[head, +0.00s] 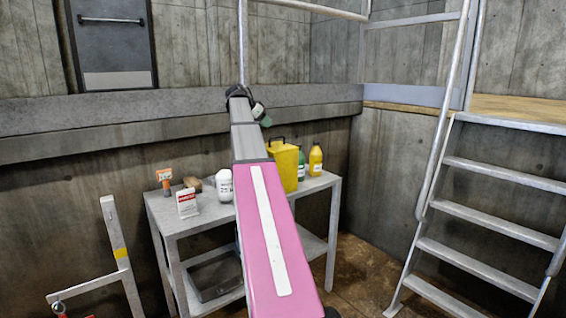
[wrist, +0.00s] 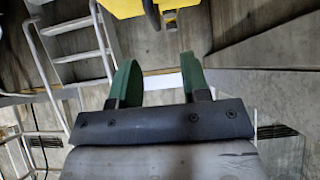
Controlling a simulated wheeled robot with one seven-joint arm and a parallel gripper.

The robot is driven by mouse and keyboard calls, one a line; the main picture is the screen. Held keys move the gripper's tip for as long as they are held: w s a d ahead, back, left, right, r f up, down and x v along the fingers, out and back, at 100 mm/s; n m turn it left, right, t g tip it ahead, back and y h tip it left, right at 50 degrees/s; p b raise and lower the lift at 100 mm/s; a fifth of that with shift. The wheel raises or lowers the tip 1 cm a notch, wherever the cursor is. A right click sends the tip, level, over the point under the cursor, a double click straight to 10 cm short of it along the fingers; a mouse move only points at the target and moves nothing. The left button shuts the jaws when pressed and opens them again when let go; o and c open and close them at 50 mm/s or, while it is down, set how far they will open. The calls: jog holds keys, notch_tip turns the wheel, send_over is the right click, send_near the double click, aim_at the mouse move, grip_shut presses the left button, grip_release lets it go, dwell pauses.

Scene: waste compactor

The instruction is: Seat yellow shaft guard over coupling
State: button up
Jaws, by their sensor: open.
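A yellow box-shaped piece with a dark handle on top, which looks like the shaft guard (head: 284,168), stands on the grey metal bench, partly hidden behind my arm. In the wrist view a yellow body (wrist: 122,8) with a dark strip shows at the top edge, cut off by the frame, beyond the fingers. My gripper (head: 262,114) is above the bench, higher in the picture than the yellow piece. In the wrist view my gripper (wrist: 158,70) has its two green fingers wide apart with nothing between them. I cannot make out a coupling in either view.
The bench (head: 180,226) also holds a white tub (head: 223,185), a red-and-white sign (head: 188,203), an orange-topped item (head: 165,180) and a yellow bottle (head: 316,159). A metal ladder (head: 485,225) stands at right. A concrete ledge (head: 120,125) runs behind.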

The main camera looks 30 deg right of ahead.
jog(key=x, duration=0.5)
jog(key=shift+s+a+f+x, duration=0.1)
jog(key=shift+x, duration=0.75)
jog(key=shift+s+a+f+x, duration=0.1)
jog(key=shift+x, duration=0.8)
jog(key=shift+s+a+f+x, duration=0.1)
jog(key=shift+x, duration=0.75)
grip_shut()
jog(key=shift+r, duration=0.15)
